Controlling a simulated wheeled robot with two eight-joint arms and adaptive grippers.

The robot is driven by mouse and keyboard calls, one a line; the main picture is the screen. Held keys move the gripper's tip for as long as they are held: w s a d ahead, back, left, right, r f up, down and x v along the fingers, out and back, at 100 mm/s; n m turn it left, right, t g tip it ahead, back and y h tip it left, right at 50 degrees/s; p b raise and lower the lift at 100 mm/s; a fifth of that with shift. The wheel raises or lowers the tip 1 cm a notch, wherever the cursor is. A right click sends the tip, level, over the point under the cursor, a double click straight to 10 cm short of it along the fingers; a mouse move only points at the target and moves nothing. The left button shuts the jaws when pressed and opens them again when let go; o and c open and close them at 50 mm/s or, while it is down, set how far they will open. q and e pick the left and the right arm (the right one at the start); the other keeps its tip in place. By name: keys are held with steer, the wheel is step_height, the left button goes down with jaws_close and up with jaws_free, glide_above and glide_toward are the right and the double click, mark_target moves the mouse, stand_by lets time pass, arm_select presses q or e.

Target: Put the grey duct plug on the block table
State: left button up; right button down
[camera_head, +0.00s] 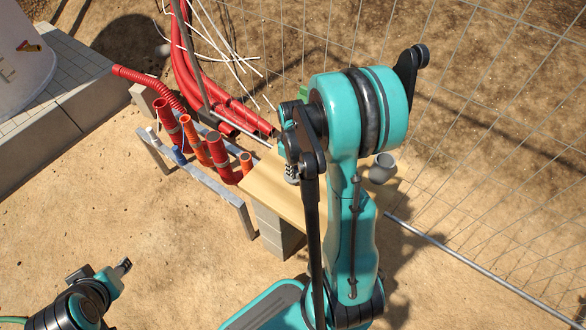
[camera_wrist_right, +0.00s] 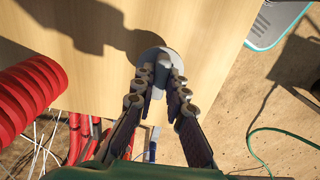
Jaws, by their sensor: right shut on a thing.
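The grey duct plug (camera_wrist_right: 148,56) shows in the right wrist view as a pale round disc with a grey grip part. My right gripper (camera_wrist_right: 160,82) is shut on it, one finger on each side. The plug is over the light wooden top of the block table (camera_wrist_right: 200,25). I cannot tell whether it touches the wood. In the head view my right gripper (camera_head: 291,172) is over the table top (camera_head: 262,186), and my arm hides much of the table. My left gripper (camera_head: 108,270) is at the lower left, away from the table, its jaw opening unclear.
Left of the table a metal rack (camera_head: 213,187) holds several red and orange pipes. Red ducts (camera_head: 205,85) and white cables lie behind. A grey pipe piece (camera_head: 382,168) is right of my arm. A wire fence (camera_head: 480,120) stands at right. Open sand lies in front.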

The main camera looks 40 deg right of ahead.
steer(key=c, duration=1.6)
jaws_free()
steer(key=shift+f, duration=0.15)
steer(key=shift+o, duration=0.2)
steer(key=shift+r+p, duration=0.4)
steer(key=shift+r, duration=0.15)
step_height(320, 180, up, 10)
steer(key=p, duration=0.4)
steer(key=s+a+r+m+t, duration=0.1)
steer(key=s+a+r+t, duration=0.2)
steer(key=a+r, duration=0.2)
steer(key=s+a+r+m+t, duration=0.2)
steer(key=a+r, duration=0.4)
steer(key=a, duration=0.6)
steer(key=shift+s+r+t, duration=0.15)
steer(key=shift+s+t, duration=0.3)
steer(key=shift+t, duration=0.65)
